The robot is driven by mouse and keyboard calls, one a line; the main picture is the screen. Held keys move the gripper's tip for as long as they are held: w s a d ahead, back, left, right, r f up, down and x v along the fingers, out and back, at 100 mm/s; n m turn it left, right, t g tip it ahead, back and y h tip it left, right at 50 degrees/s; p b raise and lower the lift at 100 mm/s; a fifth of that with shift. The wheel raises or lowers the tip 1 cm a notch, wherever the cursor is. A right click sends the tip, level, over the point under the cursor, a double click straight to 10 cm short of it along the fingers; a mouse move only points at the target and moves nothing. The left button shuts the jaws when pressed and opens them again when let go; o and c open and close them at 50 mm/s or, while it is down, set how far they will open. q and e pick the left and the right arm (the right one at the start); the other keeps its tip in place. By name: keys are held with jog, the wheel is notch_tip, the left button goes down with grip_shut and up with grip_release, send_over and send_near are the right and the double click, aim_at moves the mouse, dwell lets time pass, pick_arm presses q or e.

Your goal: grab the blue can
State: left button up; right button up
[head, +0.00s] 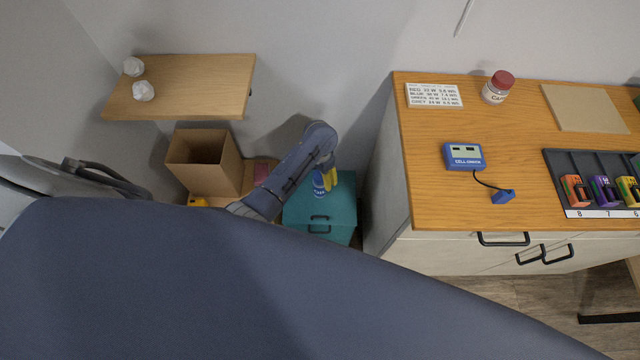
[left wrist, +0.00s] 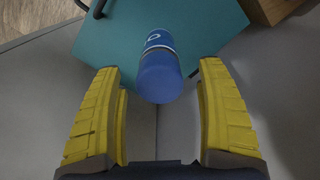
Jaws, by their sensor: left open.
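The blue can (head: 319,188) stands on a teal box (head: 340,217) with dark handles, in the gap left of the wooden counter. My left gripper (head: 331,179) is right at the can in the head view, its yellow fingers partly covering it. In the left wrist view the can (left wrist: 160,70) shows between and beyond the open yellow fingertips (left wrist: 160,75), with a visible gap to each finger. The can has a white band with lettering. My right gripper is not in view.
An open cardboard box (head: 205,160) stands left of my arm, below a wooden shelf (head: 180,85) with crumpled white balls. The wooden counter (head: 430,130) on the right holds a blue meter (head: 464,157), a jar (head: 497,87) and a battery rack (head: 600,213).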

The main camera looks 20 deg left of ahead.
pick_arm(q)
jog(key=shift+f, duration=1.55)
jog(key=shift+c, duration=0.3)
jog(key=c, duration=1.5)
jog(key=shift+r, duration=0.15)
